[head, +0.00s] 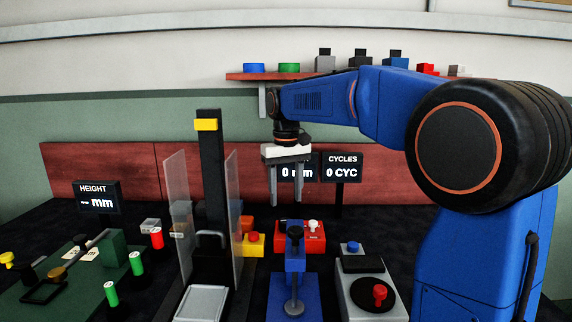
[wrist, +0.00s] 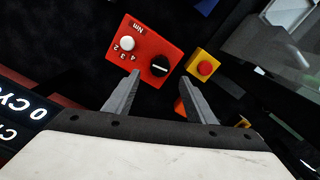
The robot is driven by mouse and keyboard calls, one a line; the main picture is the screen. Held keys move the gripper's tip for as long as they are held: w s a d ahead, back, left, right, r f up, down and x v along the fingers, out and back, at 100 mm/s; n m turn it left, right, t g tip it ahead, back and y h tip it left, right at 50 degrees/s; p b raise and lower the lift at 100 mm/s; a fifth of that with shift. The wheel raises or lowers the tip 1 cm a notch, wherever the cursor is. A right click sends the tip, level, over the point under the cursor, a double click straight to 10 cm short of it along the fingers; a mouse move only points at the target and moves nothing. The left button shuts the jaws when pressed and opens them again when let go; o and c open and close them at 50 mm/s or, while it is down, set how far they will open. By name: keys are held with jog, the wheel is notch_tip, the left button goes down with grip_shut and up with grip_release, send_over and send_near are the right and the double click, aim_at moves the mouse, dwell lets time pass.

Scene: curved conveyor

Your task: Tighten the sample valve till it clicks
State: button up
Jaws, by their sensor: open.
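No part is labelled as the sample valve, so I cannot tell which it is. A red box (head: 318,242) lies behind the blue stand. In the wrist view the red box (wrist: 140,36) has a white knob (wrist: 127,43), a black dial (wrist: 160,66), numbers and "Nm". My gripper (head: 286,200) is open and empty above the bench, fingers pointing down; its fingers (wrist: 160,78) also show in the wrist view.
A tall black column (head: 211,150) with clear side panels (head: 177,195) stands left of my gripper. A yellow box with a red button (head: 252,241) lies beside the red box. Displays (head: 342,167) stand behind. A green board (head: 85,290) with several handles fills the left.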

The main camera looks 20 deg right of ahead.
notch_tip(320, 180, up, 10)
jog(key=shift+f, duration=0.2)
dwell(0.6)
notch_tip(320, 180, down, 17)
jog(key=n, duration=0.6)
jog(key=shift+f, duration=0.1)
dwell(0.5)
jog(key=c, duration=1)
jog(key=shift+c, duration=0.2)
